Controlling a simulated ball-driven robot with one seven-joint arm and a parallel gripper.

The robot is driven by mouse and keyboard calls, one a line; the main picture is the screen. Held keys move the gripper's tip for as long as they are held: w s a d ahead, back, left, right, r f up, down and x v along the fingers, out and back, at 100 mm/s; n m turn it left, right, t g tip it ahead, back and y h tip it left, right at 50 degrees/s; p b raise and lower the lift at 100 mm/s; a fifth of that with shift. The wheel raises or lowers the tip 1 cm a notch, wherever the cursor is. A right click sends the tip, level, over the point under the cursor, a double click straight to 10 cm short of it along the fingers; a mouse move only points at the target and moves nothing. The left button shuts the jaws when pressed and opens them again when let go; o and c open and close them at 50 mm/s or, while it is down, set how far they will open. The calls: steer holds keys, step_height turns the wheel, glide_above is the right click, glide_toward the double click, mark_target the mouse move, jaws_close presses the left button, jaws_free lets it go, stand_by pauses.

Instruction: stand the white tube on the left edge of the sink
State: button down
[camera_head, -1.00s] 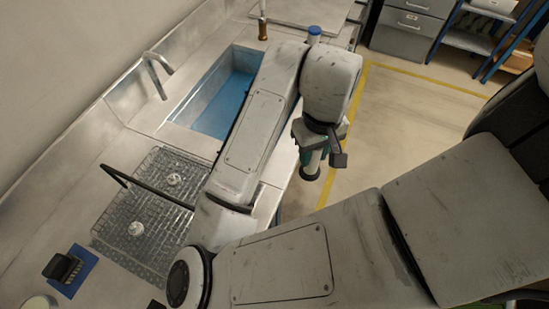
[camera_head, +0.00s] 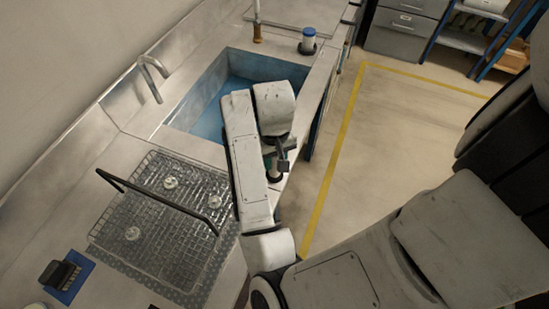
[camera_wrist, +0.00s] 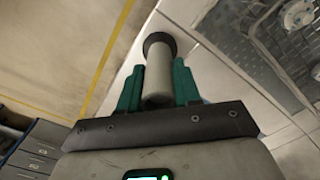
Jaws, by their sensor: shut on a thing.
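My gripper (camera_wrist: 157,88) is shut on the white tube (camera_wrist: 158,75), which lies between its two green fingers in the wrist view. The tube's outer end has a dark round rim. In the head view my gripper (camera_head: 279,160) hangs beside the counter's right edge, partly hidden by my arm, and the tube (camera_head: 275,171) shows only in part below it. The sink (camera_head: 192,107) is a steel basin with a blue inside, behind my arm. My arm covers part of its near right side.
A curved tap (camera_head: 150,78) stands left of the sink. Open floor is at right.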

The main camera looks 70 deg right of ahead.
steer(key=shift+f, duration=0.2)
steer(key=shift+f, duration=0.1)
steer(key=c, duration=0.8)
jaws_free()
